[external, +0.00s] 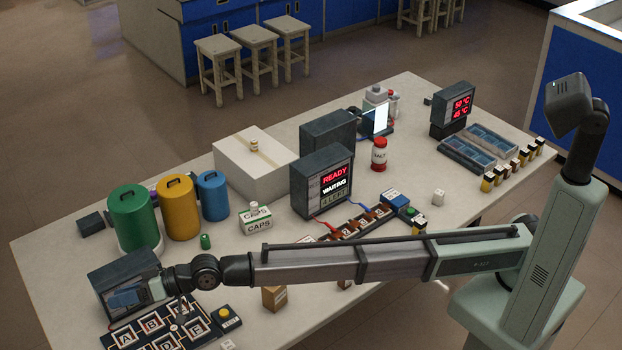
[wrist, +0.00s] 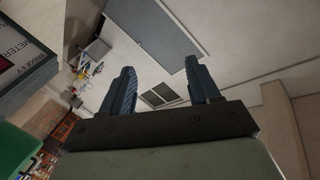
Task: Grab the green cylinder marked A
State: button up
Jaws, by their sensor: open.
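No letter A can be read on either one. My gripper (external: 124,297) is at the table's left end, pointing left, in front of a dark box and apart from both green things. In the wrist view, the two blue-grey fingers (wrist: 160,83) are spread with nothing between them. A green surface (wrist: 16,150) shows at the lower left edge there; I cannot tell which green thing it is.
A dark box (external: 115,270) stands close behind my gripper. A board with lettered squares (external: 150,328) lies in front. Yellow (external: 177,208) and blue (external: 212,196) canisters stand beside the large green one. A CAPS box (external: 256,221) is right of the small cylinder.

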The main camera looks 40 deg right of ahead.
jog(key=w+d+r+t, duration=0.1)
jog(key=w+r, duration=0.5)
jog(key=r, duration=0.1)
jog(key=n+g+h, duration=0.7)
jog(key=n+h, duration=0.2)
jog(key=h, duration=0.6)
send_over(210, 233)
jog(key=f, duration=2.6)
jog(key=shift+s+d+f, duration=0.25)
jog(key=shift+d+f, duration=0.1)
jog(key=shift+w+a+f, duration=0.1)
jog(key=shift+a+f, duration=0.05)
jog(key=shift+f, duration=1.4)
jog(key=shift+w+a+f, duration=0.1)
jog(key=shift+a+f, duration=0.05)
jog(key=shift+f, duration=1.4)
